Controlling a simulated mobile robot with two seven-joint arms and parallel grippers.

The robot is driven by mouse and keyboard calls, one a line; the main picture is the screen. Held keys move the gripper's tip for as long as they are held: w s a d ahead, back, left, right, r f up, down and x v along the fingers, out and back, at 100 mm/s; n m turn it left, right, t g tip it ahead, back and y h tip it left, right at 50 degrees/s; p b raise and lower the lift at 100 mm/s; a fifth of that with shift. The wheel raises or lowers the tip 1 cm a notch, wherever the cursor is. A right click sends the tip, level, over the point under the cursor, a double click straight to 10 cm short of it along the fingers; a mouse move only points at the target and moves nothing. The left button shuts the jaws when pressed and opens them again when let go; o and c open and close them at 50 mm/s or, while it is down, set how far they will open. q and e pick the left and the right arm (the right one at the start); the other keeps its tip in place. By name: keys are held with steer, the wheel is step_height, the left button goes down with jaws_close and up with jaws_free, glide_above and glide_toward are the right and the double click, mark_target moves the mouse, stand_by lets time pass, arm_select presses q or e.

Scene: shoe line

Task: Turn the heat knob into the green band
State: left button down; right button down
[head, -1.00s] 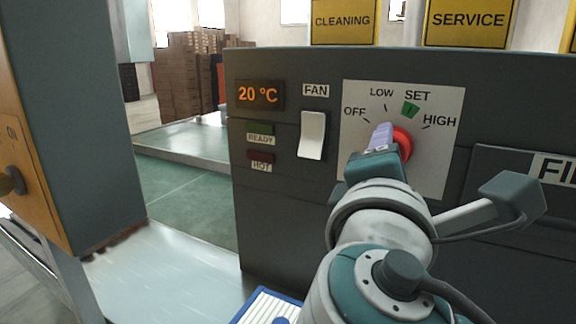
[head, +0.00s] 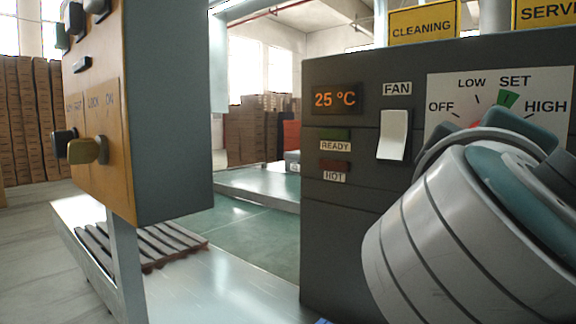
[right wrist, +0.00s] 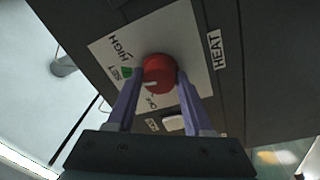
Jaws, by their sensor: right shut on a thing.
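The red heat knob (right wrist: 159,68) sits on a white dial plate (right wrist: 106,50), which also shows in the head view (head: 450,88). My right gripper (right wrist: 158,82) has its purple fingers on either side of the knob, shut on it. The green band (right wrist: 127,72) lies beside SET; it shows in the head view too (head: 508,100). The knob's white pointer mark is between OFF and the green band, near where LOW is hidden by a finger. In the head view my right arm covers most of the knob. My left gripper is not in view.
The display (head: 335,98) reads 25 °C. A green READY lamp (head: 336,134), a dark red HOT lamp (head: 335,165) and a white fan switch (head: 393,135) are left of the dial. An orange-fronted box (head: 105,130) with knobs stands at the left, above a metal surface.

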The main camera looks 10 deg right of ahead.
steer(key=shift+f+m+b, duration=0.15)
steer(key=shift+m+b, duration=0.35)
steer(key=shift+m, duration=0.2)
steer(key=shift+c, duration=1.4)
jaws_free()
